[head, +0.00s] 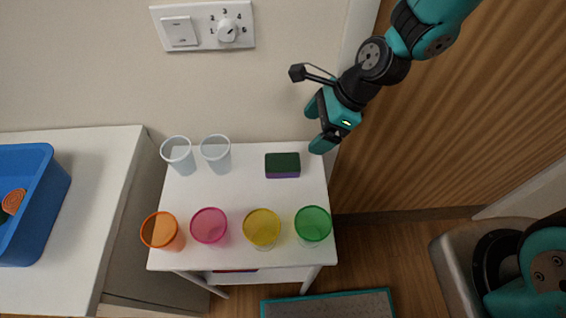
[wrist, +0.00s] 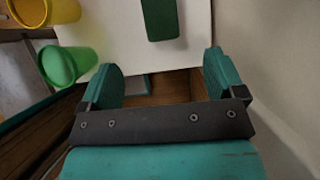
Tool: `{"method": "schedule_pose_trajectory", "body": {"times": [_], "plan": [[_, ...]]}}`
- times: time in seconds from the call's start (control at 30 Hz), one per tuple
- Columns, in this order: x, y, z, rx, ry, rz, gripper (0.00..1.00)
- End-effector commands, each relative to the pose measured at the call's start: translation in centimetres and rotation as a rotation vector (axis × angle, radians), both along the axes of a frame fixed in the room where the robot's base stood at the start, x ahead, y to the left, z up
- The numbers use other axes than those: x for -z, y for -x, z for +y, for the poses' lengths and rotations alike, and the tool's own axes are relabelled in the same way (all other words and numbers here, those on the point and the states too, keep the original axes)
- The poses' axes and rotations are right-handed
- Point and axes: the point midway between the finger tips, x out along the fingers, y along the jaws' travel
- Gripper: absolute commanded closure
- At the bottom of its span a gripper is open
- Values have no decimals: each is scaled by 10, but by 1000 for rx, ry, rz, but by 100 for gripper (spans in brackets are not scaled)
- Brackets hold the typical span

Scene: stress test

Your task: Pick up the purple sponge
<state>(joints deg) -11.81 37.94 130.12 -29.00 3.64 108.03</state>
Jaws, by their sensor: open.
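The purple sponge (head: 283,173) lies on the small white table, with a dark green top layer and a purple side. In the wrist view its green top (wrist: 160,18) shows at the upper middle, cut by the frame edge. My gripper (head: 316,128) is above the table's back right corner, up and to the right of the sponge. In the wrist view my gripper (wrist: 165,75) has its two teal fingers wide apart with nothing between them. The sponge is beyond the fingertips and not touched.
The white table (head: 245,190) also holds two clear cups (head: 178,155) at the back left and orange (head: 162,232), pink (head: 209,226), yellow (head: 262,228) and green (head: 313,225) cups along the front. A wall stands behind. A blue bin (head: 50,205) is on the left counter.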

Motion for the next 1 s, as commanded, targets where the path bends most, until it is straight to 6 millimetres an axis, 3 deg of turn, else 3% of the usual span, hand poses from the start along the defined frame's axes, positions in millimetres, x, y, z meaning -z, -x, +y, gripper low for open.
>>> {"method": "schedule_pose_trajectory", "body": {"times": [0.3, 1.0], "plan": [[61, 0, 35, -5, 2, 2, 12], [122, -2, 70, -3, 1, -2, 12]]}}
